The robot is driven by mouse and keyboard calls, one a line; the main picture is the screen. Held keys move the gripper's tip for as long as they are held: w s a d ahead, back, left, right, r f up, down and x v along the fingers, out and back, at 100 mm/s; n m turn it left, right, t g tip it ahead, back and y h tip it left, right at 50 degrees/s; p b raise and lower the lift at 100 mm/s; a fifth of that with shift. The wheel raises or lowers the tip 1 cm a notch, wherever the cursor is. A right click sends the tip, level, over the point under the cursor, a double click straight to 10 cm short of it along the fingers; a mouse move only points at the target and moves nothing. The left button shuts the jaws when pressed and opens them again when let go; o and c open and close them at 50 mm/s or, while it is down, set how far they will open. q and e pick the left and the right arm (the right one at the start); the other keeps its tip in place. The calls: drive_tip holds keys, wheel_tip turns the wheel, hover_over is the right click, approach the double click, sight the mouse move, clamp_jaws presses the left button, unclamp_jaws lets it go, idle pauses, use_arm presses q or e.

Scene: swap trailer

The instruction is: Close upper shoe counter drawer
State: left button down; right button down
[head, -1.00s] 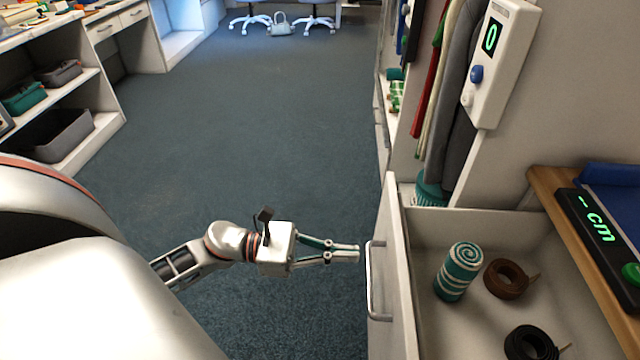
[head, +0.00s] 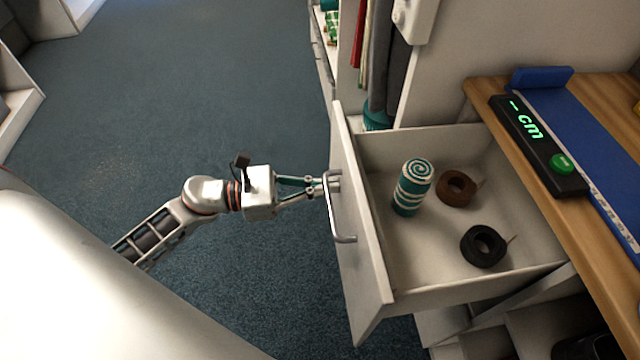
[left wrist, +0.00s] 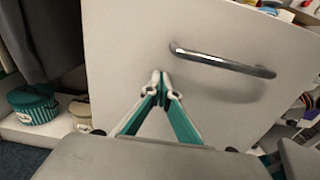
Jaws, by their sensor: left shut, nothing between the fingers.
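The upper drawer (head: 356,215) of the shoe counter stands pulled out. Its white front has a metal bar handle (head: 331,212), which also shows in the left wrist view (left wrist: 222,62). Inside lie a teal-and-white striped roll (head: 412,187), a brown coiled belt (head: 456,188) and a black coiled belt (head: 483,246). My left gripper (head: 338,181) is shut and empty, its fingertips at the drawer front by the handle's far end. In the left wrist view the fingertips (left wrist: 160,80) are left of the handle, not around it; whether they touch the front is unclear. My right gripper is not in view.
The wooden counter top (head: 478,92) holds a blue measuring board (head: 572,140) with a green "cm" display (head: 530,125). Hanging clothes (head: 384,70) and a teal basket (left wrist: 34,105) are beyond the drawer. Open carpet (head: 200,90) lies to the left.

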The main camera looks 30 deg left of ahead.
use_arm(q)
drive_tip(key=b+x, duration=0.1)
drive_tip(key=x, duration=2.5)
drive_tip(key=shift+w+d+f, duration=0.15)
drive_tip(key=shift+w+d, duration=0.05)
drive_tip(key=shift+d, duration=0.15)
drive_tip(key=shift+w+d, duration=0.4)
drive_tip(key=shift+d, duration=0.1)
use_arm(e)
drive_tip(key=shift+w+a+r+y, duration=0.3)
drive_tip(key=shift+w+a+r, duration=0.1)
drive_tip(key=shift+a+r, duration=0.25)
use_arm(q)
drive_tip(key=shift+r, duration=0.25)
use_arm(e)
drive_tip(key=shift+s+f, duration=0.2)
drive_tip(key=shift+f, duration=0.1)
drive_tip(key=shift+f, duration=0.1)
